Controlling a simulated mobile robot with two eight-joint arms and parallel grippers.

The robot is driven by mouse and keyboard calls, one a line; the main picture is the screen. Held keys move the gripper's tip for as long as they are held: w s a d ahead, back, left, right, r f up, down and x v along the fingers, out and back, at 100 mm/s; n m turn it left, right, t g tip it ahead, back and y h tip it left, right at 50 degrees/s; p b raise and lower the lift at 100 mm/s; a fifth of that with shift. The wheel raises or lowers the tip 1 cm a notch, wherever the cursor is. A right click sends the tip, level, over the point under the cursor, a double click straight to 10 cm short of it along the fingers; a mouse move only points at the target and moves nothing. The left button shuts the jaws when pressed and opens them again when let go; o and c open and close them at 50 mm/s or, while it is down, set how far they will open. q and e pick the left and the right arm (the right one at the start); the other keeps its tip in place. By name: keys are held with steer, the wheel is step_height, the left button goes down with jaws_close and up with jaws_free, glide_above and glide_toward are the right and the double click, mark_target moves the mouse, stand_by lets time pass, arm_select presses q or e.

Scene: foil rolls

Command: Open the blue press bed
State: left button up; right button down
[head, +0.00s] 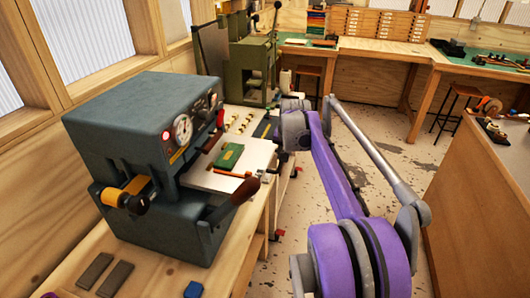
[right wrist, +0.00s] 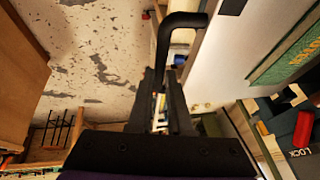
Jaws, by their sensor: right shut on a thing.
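The blue-grey press (head: 145,120) stands on the bench at the left, with round gauges on its front. Its pale bed plate (head: 205,180) sticks out of the press toward the right and carries a green block (head: 230,156). In the right wrist view, the plate (right wrist: 228,60) fills the upper right, with part of the green block (right wrist: 290,50) on it. My right gripper (right wrist: 161,85) is shut on the black bed handle (right wrist: 166,48), at the plate's outer edge. In the head view, my purple arm mostly hides that gripper. My left gripper is not in view.
A lever with a brown grip (head: 238,195) rises in front of the press, close to the plate. A green machine (head: 252,65) stands behind. Small bars (head: 105,272) lie on the near bench. Open floor (head: 385,150) lies to the right, before another bench (head: 490,190).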

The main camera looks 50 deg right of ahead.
steer(key=shift+s+d, duration=0.4)
steer(key=shift+s, duration=0.4)
steer(key=shift+s+d, duration=0.4)
steer(key=shift+s, duration=0.35)
steer(key=c, duration=1.1)
jaws_free()
steer(key=v, duration=1)
steer(key=shift+s+a+r, duration=0.1)
steer(key=shift+a+r, duration=0.05)
steer(key=shift+r, duration=0.2)
